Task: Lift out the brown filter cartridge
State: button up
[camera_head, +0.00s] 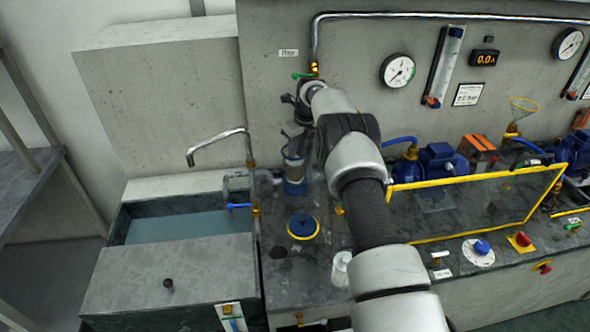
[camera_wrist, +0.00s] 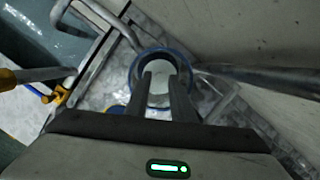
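A clear, round filter housing (camera_head: 294,170) with a blue base stands upright on the bench below my gripper. In the wrist view its blue rim (camera_wrist: 135,72) is open at the top. A pale round top (camera_wrist: 160,88) shows inside it, between my fingers; this seems to be the cartridge, but its brown colour does not show clearly. My gripper (camera_wrist: 161,78) points down over the housing, its two dark fingers apart with a gap between them. I cannot tell whether the fingertips are above the cartridge or beside it. In the head view my gripper is partly hidden by my arm.
A blue lid with a yellow ring (camera_head: 303,227) lies on the bench in front of the housing. A sink (camera_head: 185,226) with a bent tap (camera_head: 218,138) is at the left. A white cylinder (camera_head: 341,268) stands near my arm. A yellow-framed clear guard (camera_head: 478,205) is at the right.

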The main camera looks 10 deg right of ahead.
grip_shut()
jog(key=shift+r, duration=0.1)
jog(key=w+a+p+v, duration=0.1)
jog(key=p+v, duration=0.5)
jog(key=v, duration=0.7)
jog(key=shift+w+a+r+p, duration=0.3)
jog(key=shift+w+r+p, duration=0.1)
jog(key=shift+w+r, duration=0.35)
jog(key=shift+w+f, duration=0.1)
